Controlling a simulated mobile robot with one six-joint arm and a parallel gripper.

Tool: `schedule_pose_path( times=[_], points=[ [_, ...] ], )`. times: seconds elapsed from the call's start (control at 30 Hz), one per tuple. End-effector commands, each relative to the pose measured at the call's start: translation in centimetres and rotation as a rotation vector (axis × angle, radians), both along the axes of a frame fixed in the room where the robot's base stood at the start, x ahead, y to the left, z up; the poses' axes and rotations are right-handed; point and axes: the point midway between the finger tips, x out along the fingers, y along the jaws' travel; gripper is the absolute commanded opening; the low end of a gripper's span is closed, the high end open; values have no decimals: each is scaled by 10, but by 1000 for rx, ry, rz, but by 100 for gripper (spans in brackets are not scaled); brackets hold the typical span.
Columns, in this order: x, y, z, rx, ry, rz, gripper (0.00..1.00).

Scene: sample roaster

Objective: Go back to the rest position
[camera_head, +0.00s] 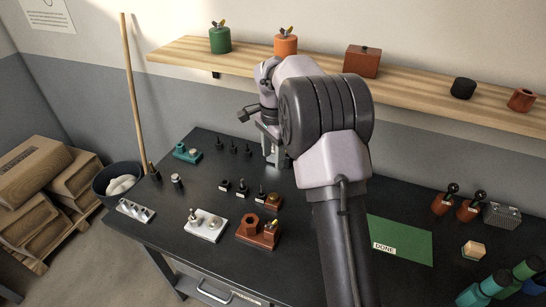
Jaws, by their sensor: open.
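My arm rises from the bottom of the view and bends at a large dark joint. My gripper (273,155) hangs beyond it, pointing down over the back part of the black table (215,262). It is open and appears empty. The large joint and the arm links hide part of the wrist and the table behind them. No object shows between the fingers, though they are small and partly covered in this view.
Several fixtures stand on the table, including a white block (203,226), a brown block (258,232) and a teal one (187,153). A green mat (401,240) lies right of my arm. A wooden shelf (420,85) with canisters runs behind it.

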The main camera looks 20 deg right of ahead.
Motion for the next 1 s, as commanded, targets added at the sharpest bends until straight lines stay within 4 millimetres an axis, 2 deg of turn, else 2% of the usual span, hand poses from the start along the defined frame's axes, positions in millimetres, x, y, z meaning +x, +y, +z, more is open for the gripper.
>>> schedule_pose_path(
  times=[0.2,0.27,0.33,0.37,0.47,0.5,0.57,0.6,0.7,0.8,0.9,1.0],
  points=[
    [-1,1,2,0,-3,4,50],
    [-6,6,11,2,-19,31,50],
    [-22,22,35,6,-62,106,50],
    [-33,31,48,7,-86,152,50],
    [-87,66,87,7,-184,333,50],
    [-111,79,97,5,-224,406,50],
    [-150,97,106,-5,-285,515,50],
    [-177,108,108,-12,-325,584,50],
    [-238,130,99,-39,-420,744,50],
    [-284,144,81,-68,-495,866,50],
    [-310,152,65,-88,-540,941,50],
    [-320,154,58,-100,-559,972,50]
  ],
)
